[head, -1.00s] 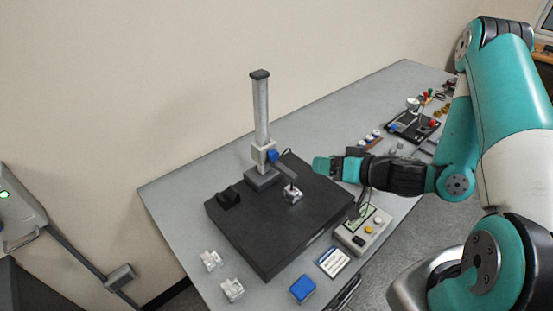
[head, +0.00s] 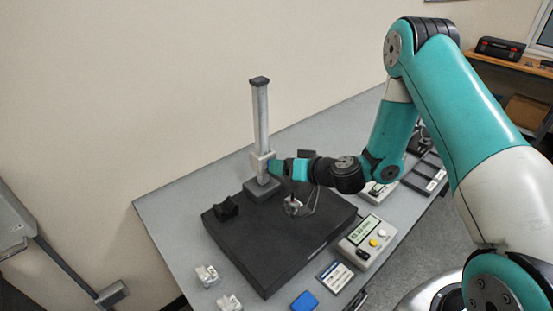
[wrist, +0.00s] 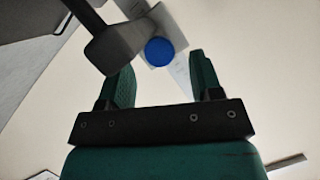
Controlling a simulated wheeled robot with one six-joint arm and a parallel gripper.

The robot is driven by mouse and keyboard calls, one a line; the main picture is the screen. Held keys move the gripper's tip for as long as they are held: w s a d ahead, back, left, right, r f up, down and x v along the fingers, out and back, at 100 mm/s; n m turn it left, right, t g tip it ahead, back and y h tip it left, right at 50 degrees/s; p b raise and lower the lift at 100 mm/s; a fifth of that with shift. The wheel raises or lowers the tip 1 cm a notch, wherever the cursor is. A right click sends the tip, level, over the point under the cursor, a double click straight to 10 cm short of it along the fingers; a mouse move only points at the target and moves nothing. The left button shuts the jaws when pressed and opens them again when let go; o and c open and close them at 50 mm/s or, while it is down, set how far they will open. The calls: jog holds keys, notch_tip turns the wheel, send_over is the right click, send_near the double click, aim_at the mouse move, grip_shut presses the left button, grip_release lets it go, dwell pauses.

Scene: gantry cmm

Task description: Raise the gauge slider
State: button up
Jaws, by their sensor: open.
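The gauge slider (head: 262,163) is a light grey block on the upright column (head: 262,115) of the gauge stand, low on the column. Its blue knob (wrist: 160,51) shows in the wrist view, between my open fingertips and apart from both. A dark gauge arm (wrist: 115,48) reaches past the left finger; whether they touch is unclear. My gripper (head: 277,168) is at the slider's right side in the head view and hides the knob there. The jaws (wrist: 162,66) are open with nothing gripped.
The stand is on a black plate (head: 250,250) with a black block (head: 227,208) and a small metal part (head: 293,206). A readout box (head: 366,240), a card (head: 335,276), a blue box (head: 305,301) and white fixtures (head: 207,275) lie around it. The space above the slider is clear.

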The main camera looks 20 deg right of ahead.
jog(key=shift+p+x, duration=0.4)
jog(key=shift+x, duration=1.1)
jog(key=shift+c, duration=0.3)
grip_shut()
notch_tip(320, 180, up, 11)
jog(key=p, duration=0.3)
jog(key=shift+s+a+r, duration=0.15)
jog(key=shift+r, duration=0.05)
jog(key=shift+o, duration=0.3)
grip_release()
jog(key=shift+a, duration=0.1)
jog(key=shift+d, duration=0.25)
